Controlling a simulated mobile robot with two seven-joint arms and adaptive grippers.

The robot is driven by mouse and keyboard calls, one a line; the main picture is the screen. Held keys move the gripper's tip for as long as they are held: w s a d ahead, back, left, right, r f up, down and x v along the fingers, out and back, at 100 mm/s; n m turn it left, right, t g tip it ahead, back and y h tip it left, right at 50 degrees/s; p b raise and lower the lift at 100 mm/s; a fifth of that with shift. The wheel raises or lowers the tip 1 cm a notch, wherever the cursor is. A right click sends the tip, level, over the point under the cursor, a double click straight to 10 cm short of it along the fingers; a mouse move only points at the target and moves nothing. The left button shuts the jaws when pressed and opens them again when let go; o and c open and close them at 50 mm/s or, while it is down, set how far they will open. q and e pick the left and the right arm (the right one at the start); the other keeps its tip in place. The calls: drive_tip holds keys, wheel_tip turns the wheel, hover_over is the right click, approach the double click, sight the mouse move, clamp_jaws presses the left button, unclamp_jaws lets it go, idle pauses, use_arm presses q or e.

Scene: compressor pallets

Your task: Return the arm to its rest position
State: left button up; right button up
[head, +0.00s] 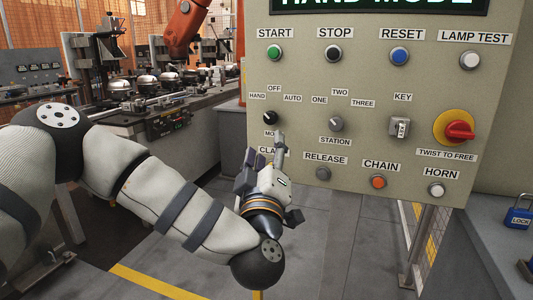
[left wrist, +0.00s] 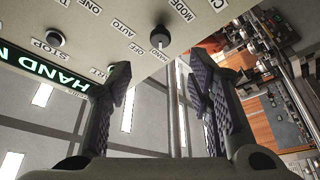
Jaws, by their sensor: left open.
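My left arm (head: 160,190) comes in from the left and bends up in front of the control panel (head: 465,95). My left gripper (head: 266,152) is in front of the panel's lower left, below the black mode knob (head: 269,118), and covers part of the lettering there. In the left wrist view its two fingers (left wrist: 160,80) stand wide apart with nothing between them. Beyond the fingertips that view shows the mode knob (left wrist: 160,37), apart from the fingers. My right gripper is in neither view.
A conveyor line (head: 145,115) with an orange robot arm (head: 184,25) stands at the left. A blue padlock (head: 519,214) lies at the right. The floor below the panel is open.

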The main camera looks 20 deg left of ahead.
use_arm(q)
drive_tip(key=shift+s+f, duration=0.1)
drive_tip(key=shift+s, duration=0.35)
drive_tip(key=s+d+f+m+g+h, duration=0.2)
drive_tip(key=s+f+m+g+h, duration=0.15)
drive_tip(key=f, duration=0.65)
drive_tip(key=s+d+f+m+g+h, duration=0.25)
drive_tip(key=s+f, duration=0.25)
drive_tip(key=f, duration=0.4)
drive_tip(key=s+d+f+m+g+h, duration=0.25)
drive_tip(key=s+f+g, duration=0.2)
drive_tip(key=f, duration=0.55)
drive_tip(key=s+a+f+m+g+p, duration=0.1)
drive_tip(key=s+a+f+g, duration=0.1)
drive_tip(key=s+f, duration=0.4)
drive_tip(key=s+a+f+m+g, duration=0.1)
drive_tip(key=s+a+f+g, duration=0.15)
drive_tip(key=s, duration=0.55)
drive_tip(key=s+a+f+g+y, duration=0.1)
drive_tip(key=s+a+g, duration=0.3)
drive_tip(key=s, duration=0.7)
drive_tip(key=s+a+f+m+g+y, duration=0.1)
drive_tip(key=s+a+g, duration=0.3)
drive_tip(key=s, duration=0.6)
drive_tip(key=shift+s+a+f+y+p, duration=0.4)
drive_tip(key=shift+f+y, duration=0.1)
drive_tip(key=shift+y, duration=0.15)
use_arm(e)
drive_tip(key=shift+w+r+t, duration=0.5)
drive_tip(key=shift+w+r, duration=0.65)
